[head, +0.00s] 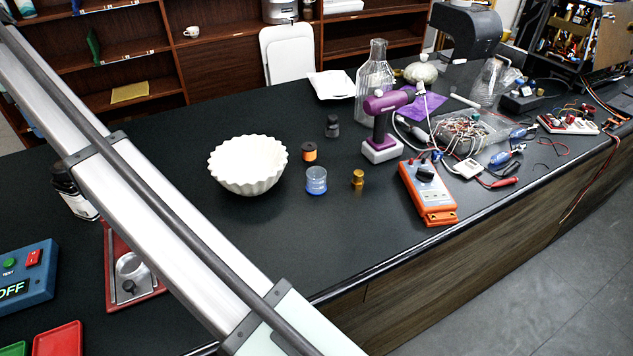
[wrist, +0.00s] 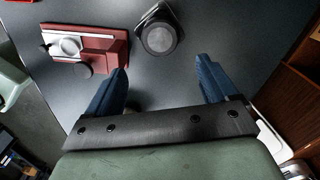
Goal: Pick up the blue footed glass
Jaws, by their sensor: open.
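The blue footed glass (head: 316,181) is a small, see-through tumbler, bluest near its base, on the black bench in the head view. It stands upright just right of the white fluted bowl. I do not make it out in the wrist view. My gripper (wrist: 161,70) shows in the wrist view with its two blue fingers wide apart and nothing held between them. It is over the bench near a dark round-topped bottle (wrist: 159,37) and a red tray (wrist: 117,46), away from the glass. In the head view my gripper is out of sight.
Close around the glass are the white bowl (head: 248,164), an orange-and-black spool (head: 309,152) and a small amber piece (head: 357,178). A purple drill (head: 382,125) and an orange meter (head: 428,192) stand further right. The bench in front of the glass is clear.

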